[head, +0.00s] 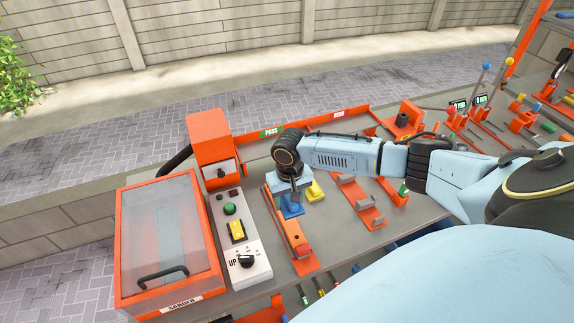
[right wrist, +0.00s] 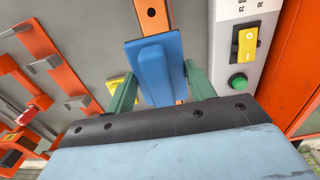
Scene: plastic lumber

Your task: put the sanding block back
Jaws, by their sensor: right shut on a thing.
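The blue sanding block (head: 291,207), a flat plate with a raised grip, is at the far part of a long orange strip (head: 290,231) on the bench. My right gripper (head: 296,194) reaches down to it from above. In the right wrist view the block (right wrist: 160,70) sits between the green fingers of my right gripper (right wrist: 160,85), which are shut on its raised grip. The block covers part of the orange strip. I cannot tell whether it touches the strip or hangs just above it. My left gripper is not in view.
A sander box (head: 160,245) with a clear lid and a control panel (head: 237,235) stand left of the strip. A yellow piece (head: 316,191) lies close to the block's right. An orange bracketed rack (head: 360,202) stands further right, with bare grey bench between.

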